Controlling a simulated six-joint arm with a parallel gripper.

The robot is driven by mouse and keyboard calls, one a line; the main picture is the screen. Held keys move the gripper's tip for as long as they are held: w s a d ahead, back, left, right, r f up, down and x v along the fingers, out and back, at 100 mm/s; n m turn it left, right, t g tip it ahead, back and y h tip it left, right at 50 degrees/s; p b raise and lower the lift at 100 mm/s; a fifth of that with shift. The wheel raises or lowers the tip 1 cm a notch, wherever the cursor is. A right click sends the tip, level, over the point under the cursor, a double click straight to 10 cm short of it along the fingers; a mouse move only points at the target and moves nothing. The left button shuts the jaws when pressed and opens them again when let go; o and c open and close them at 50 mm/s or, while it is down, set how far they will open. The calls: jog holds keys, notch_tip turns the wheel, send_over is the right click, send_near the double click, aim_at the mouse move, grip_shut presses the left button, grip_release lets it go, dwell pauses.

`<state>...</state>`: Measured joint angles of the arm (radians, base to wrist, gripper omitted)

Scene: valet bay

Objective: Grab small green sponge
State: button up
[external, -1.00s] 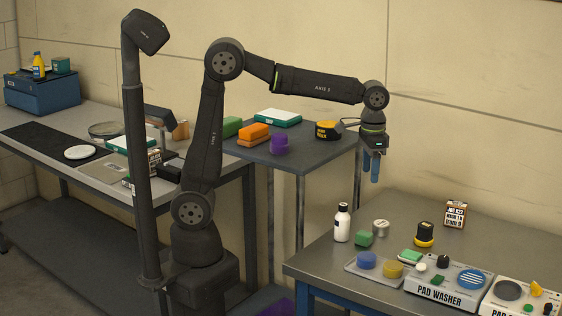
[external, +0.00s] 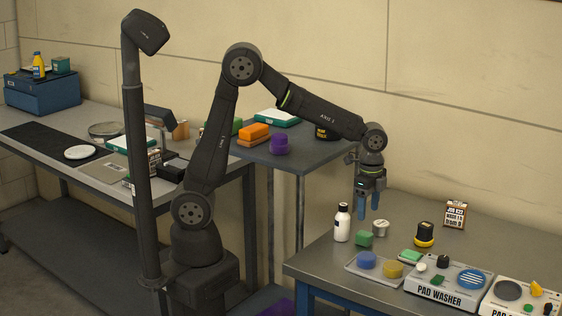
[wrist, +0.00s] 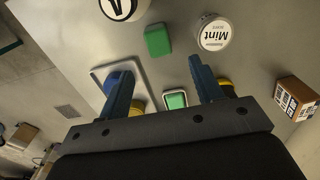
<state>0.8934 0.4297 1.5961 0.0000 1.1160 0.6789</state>
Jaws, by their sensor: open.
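A small plain green block (external: 364,239), the likely sponge, lies on the right-hand table between the white bottle and a round tin. It also shows in the wrist view (wrist: 157,41) beyond my fingertips. A second green piece with a white edge (external: 410,255) lies farther right; it shows between my fingers in the wrist view (wrist: 175,100). My gripper (external: 367,206) points down with its blue fingers apart and empty. It hangs above the table, over and slightly behind the plain green block, touching nothing. The fingers also show in the wrist view (wrist: 160,68).
The white bottle (external: 342,223) and mint tin (wrist: 214,34) stand close to the block. A tray (external: 352,265) with blue and yellow pads lies in front. A black-and-yellow item (external: 424,235) and pad washer (external: 447,284) are to the right. The table's left front corner is clear.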

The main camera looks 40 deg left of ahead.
aim_at(366, 234)
notch_tip(366, 234, down, 9)
jog(key=shift+s+f, duration=0.1)
jog(key=shift+f, duration=0.05)
dwell(0.4)
jog(key=shift+c, duration=0.2)
jog(key=c, duration=1)
